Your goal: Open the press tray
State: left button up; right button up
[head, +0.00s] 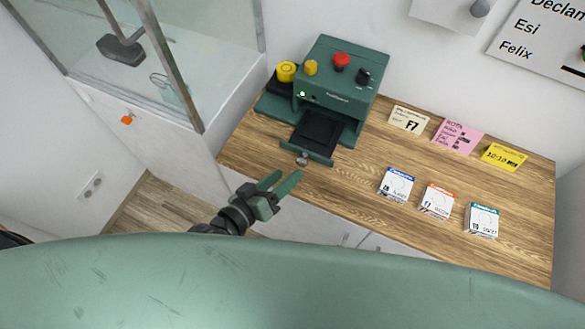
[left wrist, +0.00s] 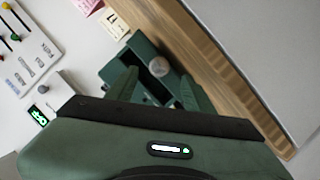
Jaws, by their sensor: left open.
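The dark green press (head: 340,85) stands at the back left of the wooden counter. Its press tray (head: 318,157) juts out at the front, with a dark inside and a round grey knob (head: 302,160) on its front face. My left gripper (head: 287,177) is open and empty, just in front of the knob in the head view. In the left wrist view the tray (left wrist: 122,65) and the knob (left wrist: 159,67) lie beyond and between the open fingers (left wrist: 160,88). I cannot tell that they touch. My right gripper is not in view.
The press carries yellow, red and black controls, the red one a knob (head: 341,60). Three small boxes, one of them orange-topped (head: 437,200), stand at right on the counter (head: 345,190). Note cards (head: 457,136) are behind. A glass-walled cabinet (head: 190,60) is at left.

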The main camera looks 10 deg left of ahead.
pick_arm(q)
jog(key=v, duration=0.3)
jog(key=shift+w, duration=0.1)
dwell(0.4)
